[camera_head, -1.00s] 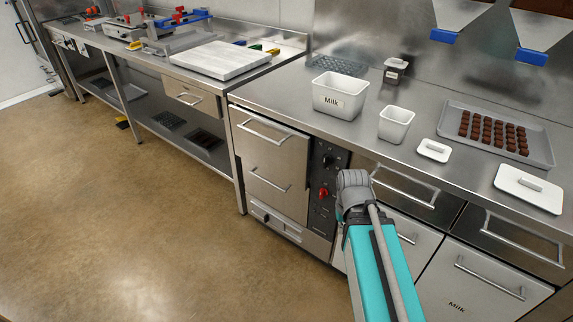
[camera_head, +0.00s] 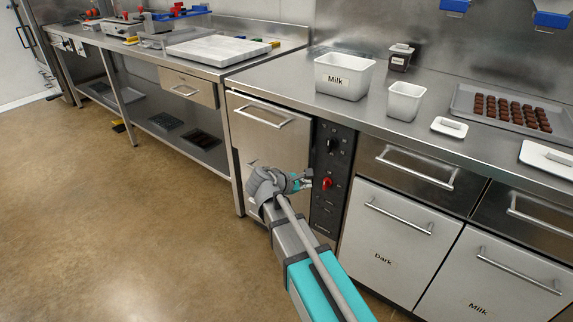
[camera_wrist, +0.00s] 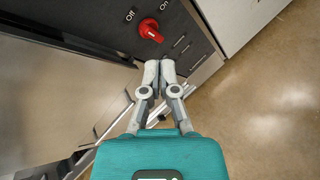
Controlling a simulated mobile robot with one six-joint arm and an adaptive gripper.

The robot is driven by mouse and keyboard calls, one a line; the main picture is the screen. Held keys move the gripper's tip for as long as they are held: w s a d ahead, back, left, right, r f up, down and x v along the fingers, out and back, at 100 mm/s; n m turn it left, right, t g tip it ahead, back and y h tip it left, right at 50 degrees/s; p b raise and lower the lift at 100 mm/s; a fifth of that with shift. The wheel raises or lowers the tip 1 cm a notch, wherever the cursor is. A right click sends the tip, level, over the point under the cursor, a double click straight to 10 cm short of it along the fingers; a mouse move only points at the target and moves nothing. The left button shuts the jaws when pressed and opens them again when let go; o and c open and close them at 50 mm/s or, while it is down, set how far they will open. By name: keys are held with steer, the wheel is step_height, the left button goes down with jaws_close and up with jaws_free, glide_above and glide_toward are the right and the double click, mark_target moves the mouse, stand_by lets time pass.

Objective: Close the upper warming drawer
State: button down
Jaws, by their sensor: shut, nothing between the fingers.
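The warming cabinet has a steel upper drawer front (camera_head: 272,135) with a bar handle (camera_head: 262,112). It is under the left end of the counter. I cannot tell how far the drawer stands out. My arm hides most of the lower part of the cabinet. My gripper (camera_head: 307,182) is in front of the cabinet, below the upper handle and close to the control panel (camera_head: 329,160). In the wrist view my gripper (camera_wrist: 160,66) is shut and empty, its tips just below the red knob (camera_wrist: 150,29). Contact with the panel cannot be told.
The red knob (camera_head: 327,183) and a black knob (camera_head: 333,146) project from the panel. Drawers marked Dark (camera_head: 385,240) and Milk (camera_head: 495,285) are to the right. The counter holds a Milk container (camera_head: 343,76) and a chocolate tray (camera_head: 462,102).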

mark_target(288, 148)
steer(key=w+a+r+n+t+b, duration=0.1)
steer(key=w+a+n+t+b, duration=0.1)
steer(key=a+n, duration=0.3)
steer(key=w+a+r+n+t+h+b, duration=0.1)
steer(key=w+a+n+t+b, duration=0.1)
steer(key=a, duration=0.8)
steer(key=n+t+b, duration=0.1)
steer(key=n+t, duration=0.1)
steer(key=n, duration=0.1)
steer(key=shift+w+n+t+b, duration=0.3)
steer(key=shift+w+t+b, duration=0.05)
steer(key=shift+t+b, duration=0.05)
steer(key=shift+w, duration=0.15)
steer(key=x, duration=1.3)
steer(key=shift+w+d, duration=0.25)
steer(key=shift+d, duration=0.05)
steer(key=shift+w+a, duration=0.1)
